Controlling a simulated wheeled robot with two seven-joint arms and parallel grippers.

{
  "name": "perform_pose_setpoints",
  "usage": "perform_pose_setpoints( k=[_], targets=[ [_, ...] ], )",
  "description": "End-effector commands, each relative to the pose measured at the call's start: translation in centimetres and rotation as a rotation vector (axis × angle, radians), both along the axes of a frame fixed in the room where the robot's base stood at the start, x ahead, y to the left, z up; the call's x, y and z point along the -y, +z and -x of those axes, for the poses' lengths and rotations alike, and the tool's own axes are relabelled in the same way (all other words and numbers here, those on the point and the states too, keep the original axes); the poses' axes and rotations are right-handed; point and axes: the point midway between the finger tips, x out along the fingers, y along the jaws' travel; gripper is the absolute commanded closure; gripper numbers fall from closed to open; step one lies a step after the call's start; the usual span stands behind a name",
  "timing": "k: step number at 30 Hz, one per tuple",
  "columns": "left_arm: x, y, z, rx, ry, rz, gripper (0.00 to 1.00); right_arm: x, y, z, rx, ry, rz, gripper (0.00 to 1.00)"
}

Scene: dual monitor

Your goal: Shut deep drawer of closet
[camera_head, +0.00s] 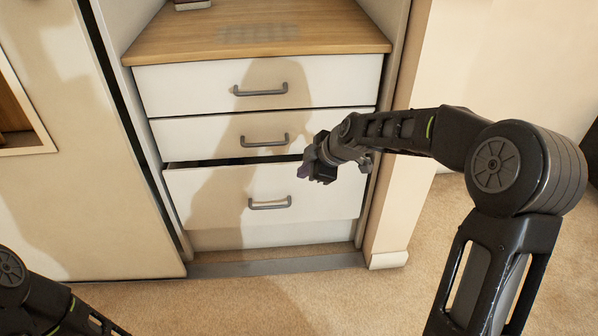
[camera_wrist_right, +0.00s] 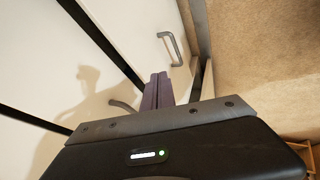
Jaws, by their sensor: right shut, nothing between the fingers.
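The deep drawer (camera_head: 225,192) is the lowest of the closet's white drawers and has a grey bar handle (camera_head: 270,203). It stands slightly out, with a dark gap along its top edge. My right gripper (camera_head: 304,171) is shut and empty, in front of the drawer's upper right part, above and right of the handle. In the right wrist view its closed purple-grey fingers (camera_wrist_right: 157,88) point at the drawer front, and the deep drawer's handle (camera_wrist_right: 172,50) shows beyond them. I cannot tell whether the fingertips touch the front. My left gripper is out of view.
Above are a middle drawer (camera_head: 190,137) and a top drawer (camera_head: 190,88), both looking closed, under a wooden shelf (camera_head: 180,38). The closet's side post (camera_head: 392,220) stands close right of the drawers. Carpet (camera_head: 300,305) in front is clear.

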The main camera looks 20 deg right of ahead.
Motion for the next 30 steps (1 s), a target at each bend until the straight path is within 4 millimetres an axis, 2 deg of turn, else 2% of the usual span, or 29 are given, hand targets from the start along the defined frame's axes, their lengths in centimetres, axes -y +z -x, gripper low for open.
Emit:
perform_pose_setpoints(
  k=[1, 3, 9, 20, 26, 30],
  targets=[
    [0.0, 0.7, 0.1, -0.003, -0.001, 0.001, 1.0, 0.4, 1.2, 0.6, 0.001, -0.002, 0.001, 1.0],
    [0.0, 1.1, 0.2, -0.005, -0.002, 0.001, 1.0, 0.7, 2.2, 1.2, 0.002, -0.003, 0.0, 1.0],
    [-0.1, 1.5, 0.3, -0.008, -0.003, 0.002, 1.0, 1.1, 3.4, 2.3, 0.0, -0.002, -0.001, 1.0],
    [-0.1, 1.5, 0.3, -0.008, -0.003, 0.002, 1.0, 1.2, 3.5, 2.5, -0.001, -0.003, -0.001, 1.0],
    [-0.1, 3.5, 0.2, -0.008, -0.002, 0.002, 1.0, 3.9, 2.8, 3.2, -0.044, -0.055, -0.018, 1.0],
    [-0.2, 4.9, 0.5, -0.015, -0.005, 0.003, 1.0, 4.2, 2.4, 3.1, -0.037, -0.041, -0.024, 1.0]
  ],
)
